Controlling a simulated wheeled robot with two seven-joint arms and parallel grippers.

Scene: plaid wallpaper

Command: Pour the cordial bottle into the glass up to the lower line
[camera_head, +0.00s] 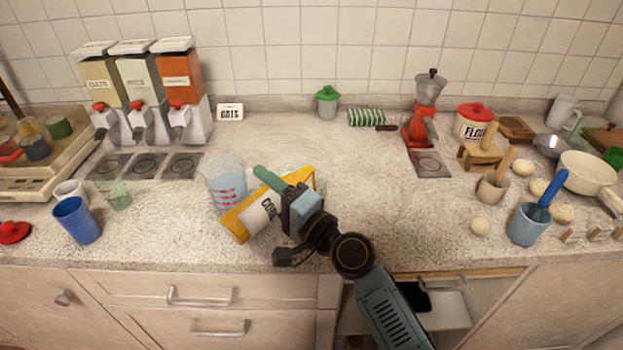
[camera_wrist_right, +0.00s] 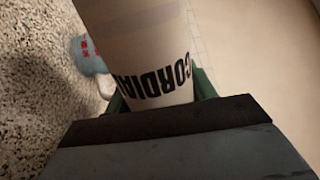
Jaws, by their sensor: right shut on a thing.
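The cordial bottle (camera_head: 256,215) is orange-yellow with a white label. It is tilted well over, its lower left end close to the clear vessel with red marks (camera_head: 225,184). My right gripper (camera_head: 283,183) is shut around the bottle, with green fingers. In the right wrist view the bottle's label (camera_wrist_right: 150,70) fills the middle, and the red-marked vessel (camera_wrist_right: 87,52) shows behind it at left. I cannot tell the liquid level in the vessel or see any stream. A small green-tinted glass (camera_head: 115,193) stands farther left. My left gripper is not in view.
A blue cup (camera_head: 76,220) and white mug (camera_head: 70,192) stand at left, before the dispensers (camera_head: 142,80). A red grinder (camera_head: 421,115), flour canister (camera_head: 474,122) and blue pestle cup (camera_head: 528,224) stand at right.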

